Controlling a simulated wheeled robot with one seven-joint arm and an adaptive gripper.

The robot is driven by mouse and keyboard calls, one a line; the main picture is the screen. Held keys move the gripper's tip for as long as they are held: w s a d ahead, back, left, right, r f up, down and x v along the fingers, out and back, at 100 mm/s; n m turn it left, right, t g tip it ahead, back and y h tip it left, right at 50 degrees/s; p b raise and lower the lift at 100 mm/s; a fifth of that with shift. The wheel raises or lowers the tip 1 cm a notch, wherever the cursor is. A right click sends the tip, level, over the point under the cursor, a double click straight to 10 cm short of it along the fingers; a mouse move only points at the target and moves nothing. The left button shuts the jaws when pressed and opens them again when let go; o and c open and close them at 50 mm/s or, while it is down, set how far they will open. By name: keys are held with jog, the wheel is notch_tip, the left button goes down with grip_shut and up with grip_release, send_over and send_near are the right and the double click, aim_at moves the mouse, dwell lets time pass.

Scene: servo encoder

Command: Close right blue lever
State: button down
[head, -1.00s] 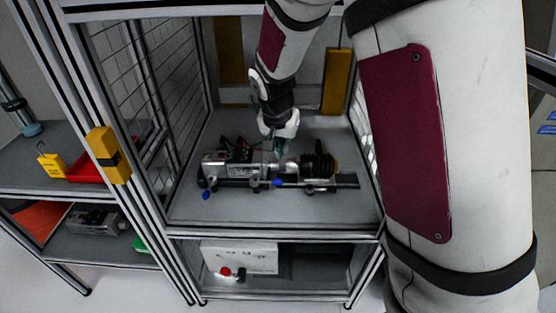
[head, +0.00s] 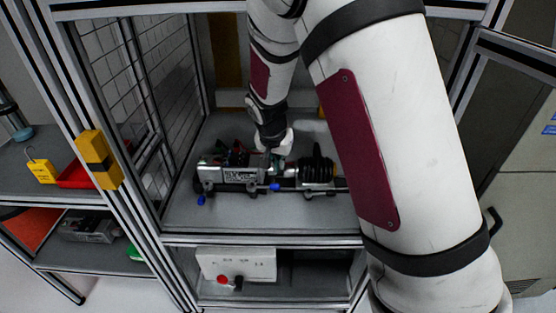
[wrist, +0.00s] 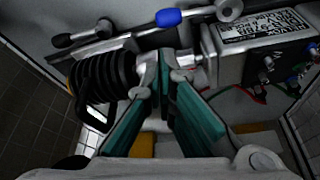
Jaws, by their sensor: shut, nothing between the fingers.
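The right blue lever (head: 275,187) is a small blue-tipped handle at the front of the rig, near its middle. In the wrist view its blue end (wrist: 168,17) shows at the top, beyond the fingertips and apart from them. My gripper (head: 275,168) points down at the gap between the silver motor box and the black ribbed coupling (head: 316,170). Its teal fingers (wrist: 166,68) are together with nothing held, close to the shaft area. A second blue lever (head: 201,200) hangs at the rig's left end.
The rig's rail (head: 240,188) runs along a grey shelf (head: 250,216) with clear space in front. Aluminium posts and a wire mesh side wall (head: 150,75) bound the bay. A white box with a red button (head: 222,280) is on the shelf below.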

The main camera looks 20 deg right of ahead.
jog(key=b+x, duration=0.1)
jog(key=x, duration=0.4)
jog(key=shift+w+d+f, duration=0.15)
jog(key=shift+f, duration=0.2)
